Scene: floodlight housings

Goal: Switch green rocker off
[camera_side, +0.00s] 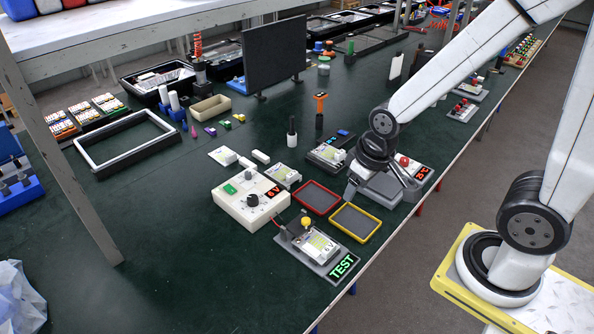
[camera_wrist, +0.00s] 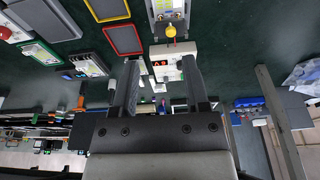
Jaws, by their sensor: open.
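The green rocker (camera_side: 230,189) is a small green switch on the left part of the top of a cream supply box (camera_side: 240,209). The box also has a black knob and a red-lit display that seems to read 8 V. In the wrist view the cream box (camera_wrist: 164,52) shows between and beyond the finger ends; the rocker cannot be made out there. My gripper (camera_side: 382,187) is open and empty, to the right of the box, above the table's near right side. Its two fingers (camera_wrist: 160,80) stand wide apart in the wrist view.
A red-rimmed tray (camera_side: 316,198) and a yellow-rimmed tray (camera_side: 356,222) lie between box and gripper. A test stand (camera_side: 312,248) with a yellow button is in front of the box. A red-button unit (camera_side: 404,161) is close behind my gripper.

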